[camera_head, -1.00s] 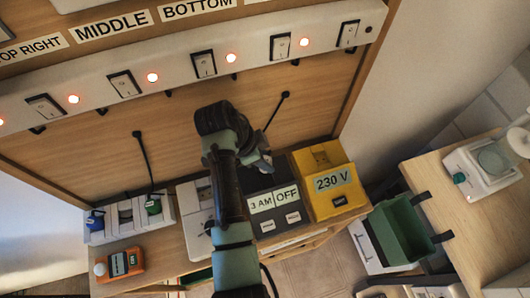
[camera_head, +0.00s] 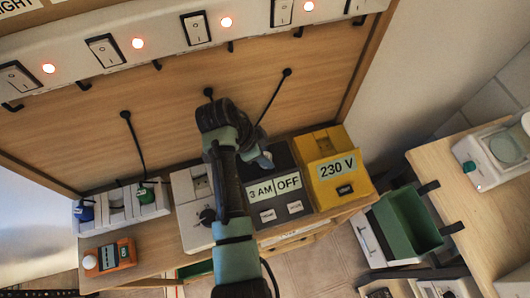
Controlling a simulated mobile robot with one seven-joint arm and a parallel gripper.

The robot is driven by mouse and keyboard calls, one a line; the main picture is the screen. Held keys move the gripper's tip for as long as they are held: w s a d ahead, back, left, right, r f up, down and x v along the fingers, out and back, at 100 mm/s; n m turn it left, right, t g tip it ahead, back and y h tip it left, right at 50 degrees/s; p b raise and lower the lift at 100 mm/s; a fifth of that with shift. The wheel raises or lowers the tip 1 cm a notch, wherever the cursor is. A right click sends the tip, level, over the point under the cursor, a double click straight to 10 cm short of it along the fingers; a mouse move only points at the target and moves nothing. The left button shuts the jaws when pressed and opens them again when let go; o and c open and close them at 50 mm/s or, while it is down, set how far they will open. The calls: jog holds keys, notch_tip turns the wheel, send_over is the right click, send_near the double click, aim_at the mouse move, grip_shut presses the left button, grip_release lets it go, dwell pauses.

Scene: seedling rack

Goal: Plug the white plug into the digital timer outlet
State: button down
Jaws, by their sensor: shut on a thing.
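The digital timer (camera_head: 285,211) is a dark grey box with "3 AM" and "OFF" labels and two white buttons, standing on the wooden bench. My gripper (camera_head: 264,160) is over the back, upper part of this timer, and its outlet is partly hidden by my gripper. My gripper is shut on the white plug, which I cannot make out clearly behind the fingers. A black cable (camera_head: 273,97) hangs from the back board toward my gripper. I cannot tell whether the plug touches the outlet.
A yellow "230 V" box (camera_head: 325,191) stands right of the timer, and a white dial timer (camera_head: 185,190) left, partly behind my arm. A white strip (camera_head: 115,195) holds blue and green plugs. An orange device (camera_head: 105,258) lies in front. A green bin (camera_head: 410,225) is at right.

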jog(key=shift+c, duration=2)
grip_release()
jog(key=shift+r, duration=0.1)
jog(key=v, duration=1.3)
jog(key=shift+p, duration=0.45)
jog(key=shift+s, duration=0.1)
